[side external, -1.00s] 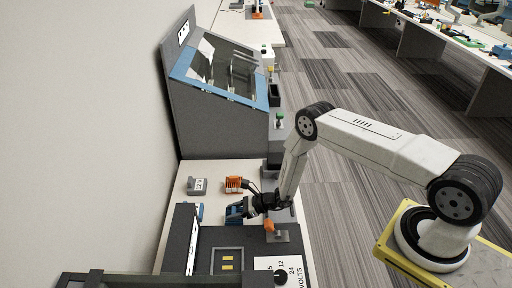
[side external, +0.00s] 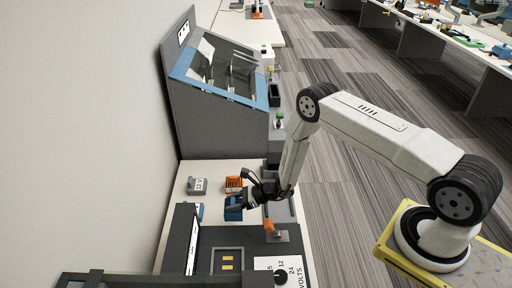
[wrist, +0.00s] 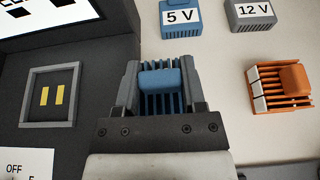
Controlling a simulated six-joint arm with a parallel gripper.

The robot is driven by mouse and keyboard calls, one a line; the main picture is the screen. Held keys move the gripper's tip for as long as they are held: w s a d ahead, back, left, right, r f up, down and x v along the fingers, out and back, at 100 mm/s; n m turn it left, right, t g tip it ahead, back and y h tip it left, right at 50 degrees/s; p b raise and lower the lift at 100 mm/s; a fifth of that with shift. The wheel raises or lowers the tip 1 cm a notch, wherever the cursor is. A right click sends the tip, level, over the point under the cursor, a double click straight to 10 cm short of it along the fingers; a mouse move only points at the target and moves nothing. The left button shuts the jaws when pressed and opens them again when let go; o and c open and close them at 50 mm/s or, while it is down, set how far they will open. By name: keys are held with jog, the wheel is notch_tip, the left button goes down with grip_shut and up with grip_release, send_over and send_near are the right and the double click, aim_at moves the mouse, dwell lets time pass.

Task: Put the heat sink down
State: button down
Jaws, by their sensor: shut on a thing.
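A blue heat sink with upright fins (wrist: 160,92) sits between the two fingers of my gripper (wrist: 160,78) in the wrist view. The gripper is shut on it. In the side view, the blue heat sink (side external: 233,209) shows just left of my gripper (side external: 247,199), over the pale bench. I cannot tell whether its underside touches the bench. An orange heat sink (wrist: 279,87) stands apart to the right in the wrist view; it also shows in the side view (side external: 233,184).
A blue 5 V block (wrist: 181,18) and a grey 12 V block (wrist: 256,12) stand beyond the gripper. A grey square frame with two yellow contacts (wrist: 48,97) lies on the dark panel at left. Pale bench is clear between the gripper and the orange heat sink.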

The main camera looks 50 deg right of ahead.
aim_at(233, 201)
jog(key=shift+r, duration=2.65)
jog(key=shift+d+r, duration=0.1)
jog(key=shift+r, duration=0.35)
jog(key=s+d+r+m+t+h, duration=0.1)
jog(key=s+d+r, duration=0.1)
jog(key=r, duration=0.8)
jog(key=s+d+r+m+t+h, duration=0.1)
jog(key=s+r, duration=0.4)
jog(key=r, duration=0.6)
jog(key=shift+s+d+m+h, duration=0.2)
jog(key=shift+d+m+h, duration=0.35)
jog(key=shift+d, duration=0.25)
